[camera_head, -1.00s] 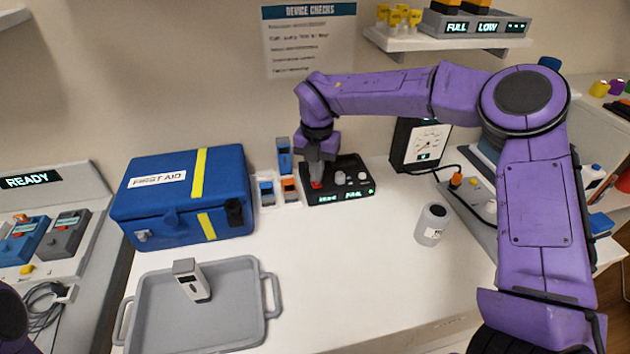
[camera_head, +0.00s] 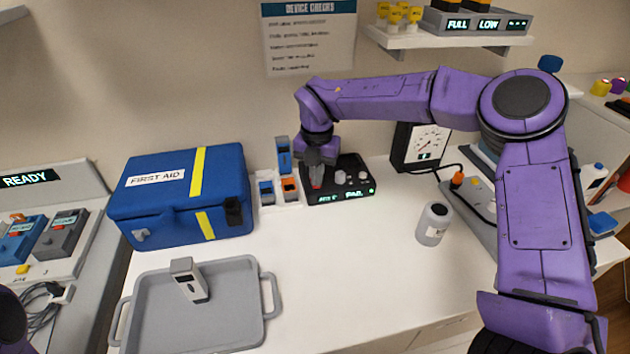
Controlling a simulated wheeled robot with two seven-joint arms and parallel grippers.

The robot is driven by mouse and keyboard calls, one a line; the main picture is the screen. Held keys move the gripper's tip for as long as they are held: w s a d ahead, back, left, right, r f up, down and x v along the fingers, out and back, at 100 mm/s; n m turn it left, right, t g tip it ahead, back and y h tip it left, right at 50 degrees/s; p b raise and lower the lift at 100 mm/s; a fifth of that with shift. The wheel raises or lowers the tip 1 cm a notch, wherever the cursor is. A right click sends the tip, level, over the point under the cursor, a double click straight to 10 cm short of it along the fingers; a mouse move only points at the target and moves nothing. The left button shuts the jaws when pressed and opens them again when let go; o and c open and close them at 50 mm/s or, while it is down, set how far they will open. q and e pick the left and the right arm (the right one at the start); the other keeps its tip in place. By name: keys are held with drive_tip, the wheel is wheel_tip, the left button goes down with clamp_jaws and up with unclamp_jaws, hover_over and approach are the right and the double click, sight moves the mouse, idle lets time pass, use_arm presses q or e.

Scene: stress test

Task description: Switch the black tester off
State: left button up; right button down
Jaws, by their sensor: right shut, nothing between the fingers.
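The black tester (camera_head: 353,193) sits on the white table near the wall, with a lit green display on its front edge, small grey knobs on top and a red part (camera_head: 316,183) at its left. My right gripper (camera_head: 316,180) points down over the tester's left part, at the red part, and is shut and empty. The fingers partly cover the red part, so its position and any contact are hard to tell. My left gripper is out of view.
A blue first aid case (camera_head: 182,200) stands left of the tester, with small blue and orange bins between. A grey tray (camera_head: 215,330) holds a grey handheld device. A grey bottle (camera_head: 433,224) and a dial meter (camera_head: 422,146) stand to the right. The front middle is clear.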

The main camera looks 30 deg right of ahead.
drive_tip(key=shift+f, duration=0.25)
drive_tip(key=shift+s+r, duration=0.1)
drive_tip(key=shift+r+p, duration=0.45)
drive_tip(key=shift+r, duration=0.1)
wheel_tip(320, 180, up, 6)
drive_tip(key=p, duration=0.4)
drive_tip(key=shift+f, duration=0.1)
